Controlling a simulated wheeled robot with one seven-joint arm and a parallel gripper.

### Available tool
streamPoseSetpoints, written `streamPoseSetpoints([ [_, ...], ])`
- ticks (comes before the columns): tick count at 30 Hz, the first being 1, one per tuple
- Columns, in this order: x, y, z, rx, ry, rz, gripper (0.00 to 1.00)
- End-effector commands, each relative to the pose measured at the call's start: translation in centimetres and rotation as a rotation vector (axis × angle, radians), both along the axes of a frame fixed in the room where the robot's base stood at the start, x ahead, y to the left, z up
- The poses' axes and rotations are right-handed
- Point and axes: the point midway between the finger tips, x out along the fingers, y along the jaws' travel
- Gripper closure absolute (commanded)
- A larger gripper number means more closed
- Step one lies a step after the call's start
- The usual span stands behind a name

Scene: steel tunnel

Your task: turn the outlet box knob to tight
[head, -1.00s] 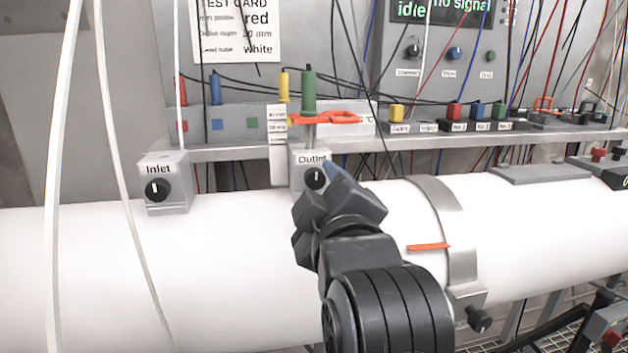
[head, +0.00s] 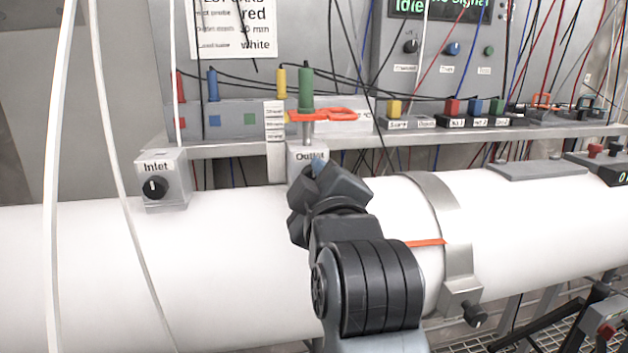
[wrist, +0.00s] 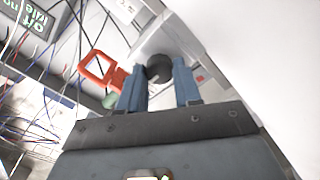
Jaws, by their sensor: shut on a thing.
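The outlet box (head: 306,151) is a small grey box on top of the white pipe, and its "Outlet" label shows above my gripper. In the head view my gripper (head: 312,172) covers the box's front and hides the knob. In the wrist view the round black knob (wrist: 159,68) sits between the two blue fingers of my gripper (wrist: 160,84). My gripper is shut on the knob. The knob's pointer and any tight mark cannot be made out.
The inlet box (head: 163,178) with its own black knob stands on the pipe to the left. An orange-handled tool (head: 325,114) and a green plug (head: 305,88) are just above the outlet box. White cables hang at the left. A metal band (head: 440,220) circles the pipe at right.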

Motion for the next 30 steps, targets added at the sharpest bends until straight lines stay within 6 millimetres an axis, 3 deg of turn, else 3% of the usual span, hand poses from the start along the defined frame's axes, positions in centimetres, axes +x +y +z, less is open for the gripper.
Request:
streamPoseSetpoints([
  [6,-0.02,0.02,-0.05,0.000,0.001,0.001,0.97],
  [17,0.02,-0.06,-0.13,0.073,0.023,-0.001,0.97],
  [30,0.03,-0.13,-0.17,0.421,0.123,-0.001,0.97],
])
